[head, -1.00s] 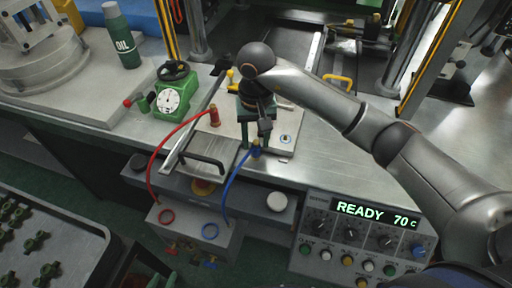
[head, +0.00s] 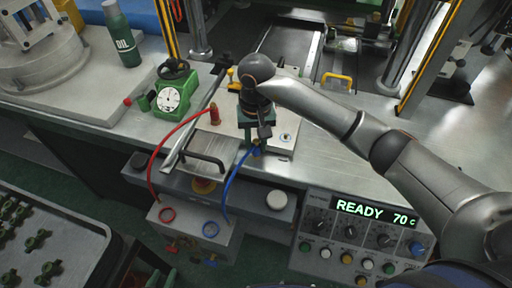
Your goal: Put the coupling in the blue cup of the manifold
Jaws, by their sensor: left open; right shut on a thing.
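My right gripper (head: 262,135) points down over the small pale plate on the bench. It is shut on the small brass-and-blue coupling (head: 257,149) at the upper end of the blue hose (head: 232,180); the fingers partly hide it. The manifold appears to be the grey box (head: 190,243) at the front of the bench, with a red-ringed cup (head: 167,215) and a blue-ringed cup (head: 210,229) on top. The coupling is above and to the right of the blue cup, apart from it. My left gripper is not in view.
A red hose (head: 165,140) rises to a red fitting (head: 214,115) on the plate. A dark handle (head: 205,162) lies between the hoses. A control panel (head: 360,235) reading READY 70 c is at right. A tray of green parts (head: 85,240) is at lower left.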

